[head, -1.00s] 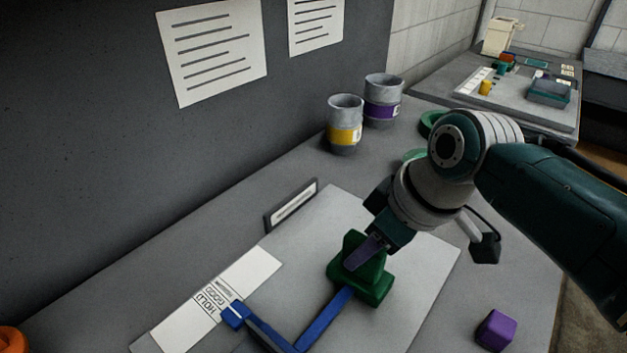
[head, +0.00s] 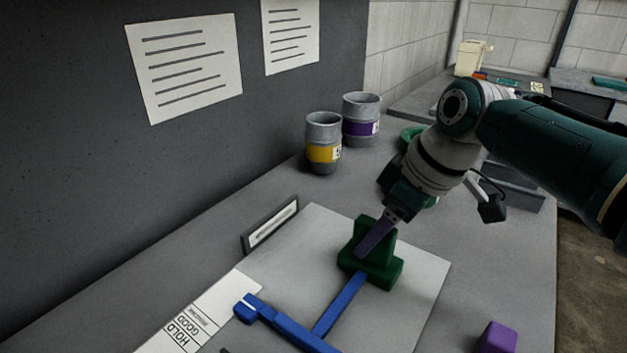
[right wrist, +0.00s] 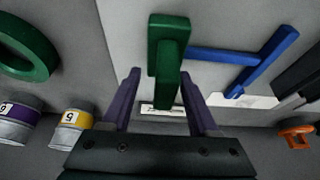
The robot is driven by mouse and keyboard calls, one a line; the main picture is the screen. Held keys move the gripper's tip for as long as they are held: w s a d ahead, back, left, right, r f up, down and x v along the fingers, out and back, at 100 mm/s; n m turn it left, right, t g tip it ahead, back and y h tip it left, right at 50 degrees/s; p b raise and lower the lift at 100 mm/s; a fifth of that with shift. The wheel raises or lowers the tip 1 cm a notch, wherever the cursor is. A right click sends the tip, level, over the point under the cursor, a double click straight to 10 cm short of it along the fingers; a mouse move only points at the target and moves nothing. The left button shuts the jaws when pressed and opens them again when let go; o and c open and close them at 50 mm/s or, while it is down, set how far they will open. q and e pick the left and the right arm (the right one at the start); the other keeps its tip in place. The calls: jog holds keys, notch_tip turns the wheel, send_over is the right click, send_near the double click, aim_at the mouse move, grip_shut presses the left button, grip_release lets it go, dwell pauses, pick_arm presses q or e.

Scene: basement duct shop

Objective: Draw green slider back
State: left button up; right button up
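The green slider (head: 378,268), a block with an upright handle, stands on a pale board (head: 425,275) at the far end of a blue bar (head: 340,303). The bar joins a blue crosspiece (head: 285,325). My right gripper (head: 368,250) is at the slider, pointing down, one purple finger showing in front of the handle. In the right wrist view its fingers (right wrist: 160,95) are apart on either side of the green handle (right wrist: 168,60), with a gap visible at the left finger; contact at the right finger is unclear. My left gripper is not in view.
A yellow-banded can (head: 323,145) and a purple-banded can (head: 361,120) stand by the wall. A green ring (head: 410,136) lies beyond my gripper. A purple block (head: 497,338) is at lower right. A small framed label (head: 270,225) stands at the board's left edge.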

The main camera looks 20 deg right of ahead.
jog(key=shift+r, duration=0.2)
jog(key=p+v, duration=0.3)
jog(key=v, duration=0.6)
jog(key=shift+r, duration=0.25)
jog(key=shift+s+d, duration=0.1)
